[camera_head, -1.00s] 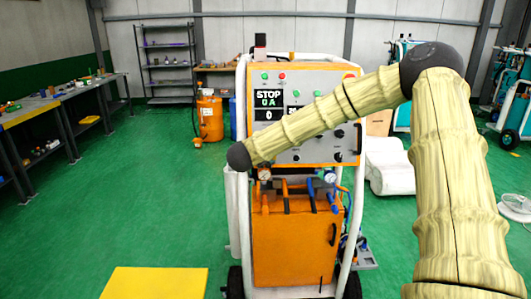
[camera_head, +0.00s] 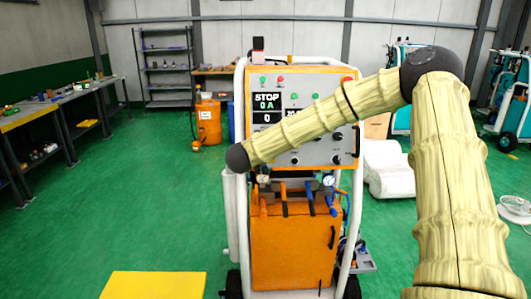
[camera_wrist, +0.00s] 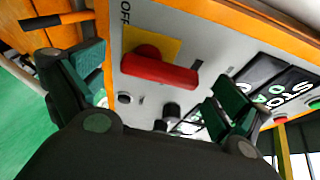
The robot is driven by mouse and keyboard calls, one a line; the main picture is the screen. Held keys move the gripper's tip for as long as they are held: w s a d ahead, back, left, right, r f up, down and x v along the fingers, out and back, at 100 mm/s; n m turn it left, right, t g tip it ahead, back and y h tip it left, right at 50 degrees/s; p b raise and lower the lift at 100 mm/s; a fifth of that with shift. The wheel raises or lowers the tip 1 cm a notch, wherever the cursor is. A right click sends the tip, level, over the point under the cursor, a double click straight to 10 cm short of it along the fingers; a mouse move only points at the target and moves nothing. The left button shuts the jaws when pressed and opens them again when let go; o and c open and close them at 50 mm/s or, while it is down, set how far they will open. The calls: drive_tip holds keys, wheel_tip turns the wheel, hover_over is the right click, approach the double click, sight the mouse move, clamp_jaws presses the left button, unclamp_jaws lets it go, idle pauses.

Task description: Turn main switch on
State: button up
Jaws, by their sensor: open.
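The main switch (camera_wrist: 158,72) is a red bar-shaped handle on a yellow plate (camera_wrist: 178,45) in the wrist view. The word OFF is printed on the grey panel beside it. The handle lies roughly crosswise in the picture. My gripper (camera_wrist: 160,92) is open, with one dark green fingertip left of the handle and the other to its lower right. No contact with the handle shows. In the head view my arm crosses in front of the machine's control panel (camera_head: 315,88); my gripper is hidden there, and I cannot pick out the switch.
The panel's display (camera_head: 266,107) reads STOP. Knobs sit close to the switch. The orange machine body (camera_head: 290,245) has hoses and gauges above it. A yellow block (camera_head: 155,285) lies on the floor at front left. Green floor (camera_head: 130,215) is open left of the machine.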

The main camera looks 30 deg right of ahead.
drive_tip(key=shift+a, duration=0.1)
drive_tip(key=v, duration=1.2)
idle(0.4)
